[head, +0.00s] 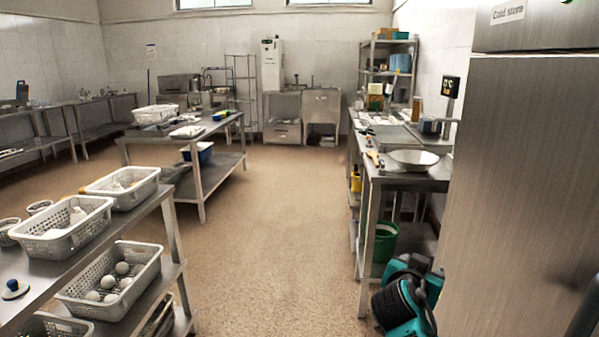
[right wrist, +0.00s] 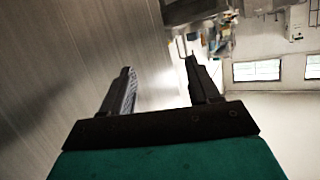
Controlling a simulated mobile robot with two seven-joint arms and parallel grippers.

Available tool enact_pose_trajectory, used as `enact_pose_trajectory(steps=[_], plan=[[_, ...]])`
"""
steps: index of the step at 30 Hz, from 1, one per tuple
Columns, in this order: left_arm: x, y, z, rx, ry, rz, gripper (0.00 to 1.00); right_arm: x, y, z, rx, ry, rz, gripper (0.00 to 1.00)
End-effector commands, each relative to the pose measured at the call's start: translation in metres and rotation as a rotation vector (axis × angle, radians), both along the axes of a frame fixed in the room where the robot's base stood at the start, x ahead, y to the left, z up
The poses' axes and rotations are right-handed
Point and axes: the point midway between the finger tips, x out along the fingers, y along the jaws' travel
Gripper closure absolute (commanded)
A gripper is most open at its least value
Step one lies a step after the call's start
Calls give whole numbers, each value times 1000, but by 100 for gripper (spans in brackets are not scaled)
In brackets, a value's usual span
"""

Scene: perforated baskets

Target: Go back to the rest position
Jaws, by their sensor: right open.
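My right gripper (right wrist: 159,66) shows in the right wrist view with its two dark fingers spread apart. Nothing is between the fingers. A brushed metal surface fills the left of that view, close beside the left finger; whether they touch cannot be told. In the head view, teal and black parts of my right arm show at the lower right, beside the tall metal cold store (head: 535,170). The fingertips cannot be made out there. My left gripper is not in the head view.
Perforated white baskets stand on a metal rack at the left: one (head: 63,243) on top, another behind it (head: 123,200), and one with white balls (head: 75,293) below. A right-hand counter (head: 405,182) holds a metal bowl (head: 414,158). The brown floor (head: 265,250) between is clear.

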Motion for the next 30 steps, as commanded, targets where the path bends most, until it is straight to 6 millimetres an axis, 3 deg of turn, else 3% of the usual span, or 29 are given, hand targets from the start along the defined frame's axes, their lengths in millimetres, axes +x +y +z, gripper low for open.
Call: enact_pose_trajectory(steps=[1,6,9,15,21,24,30], plan=[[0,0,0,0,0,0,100,-13,3,-31,-11,58,64,39],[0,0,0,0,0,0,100,-59,19,-109,-39,197,284,39],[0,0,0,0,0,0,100,-93,29,-146,-45,253,406,39],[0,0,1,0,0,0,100,-170,47,-200,-53,316,622,39],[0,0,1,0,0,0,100,-242,58,-223,-51,325,767,39],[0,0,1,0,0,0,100,-265,61,-225,-52,319,806,39],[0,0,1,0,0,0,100,-282,63,-226,-53,310,832,39]])
